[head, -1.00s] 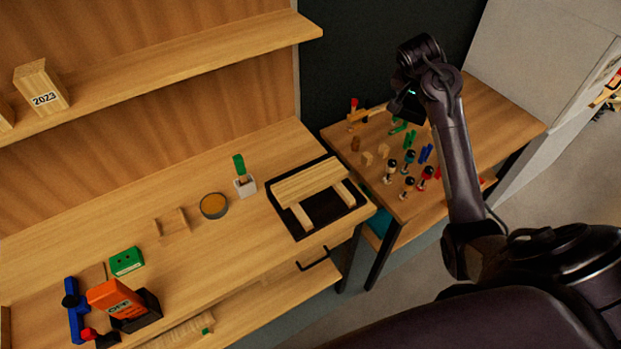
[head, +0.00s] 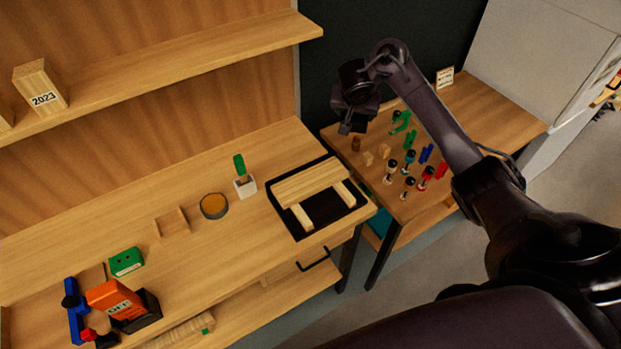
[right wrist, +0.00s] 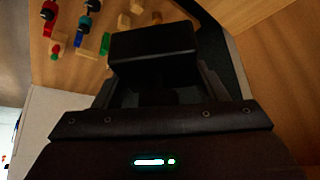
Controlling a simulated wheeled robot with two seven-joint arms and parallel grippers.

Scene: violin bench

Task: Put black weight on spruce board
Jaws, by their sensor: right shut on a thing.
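My right gripper (head: 354,122) is shut on the black weight, a dark block (right wrist: 152,46) that fills the space between the fingers in the right wrist view. In the head view the weight is hard to tell from the dark gripper. The pale spruce board (head: 310,182) lies across two wooden strips on a black mat (head: 338,213) at the right end of the bench. My left gripper is out of view.
The side table (head: 490,98) holds several clamps and small wooden pieces (head: 383,151). On the bench stand a green-handled tool in a white block (head: 243,180), a round tin (head: 214,206) and a wooden tray (head: 172,222). A shelf (head: 200,66) runs above.

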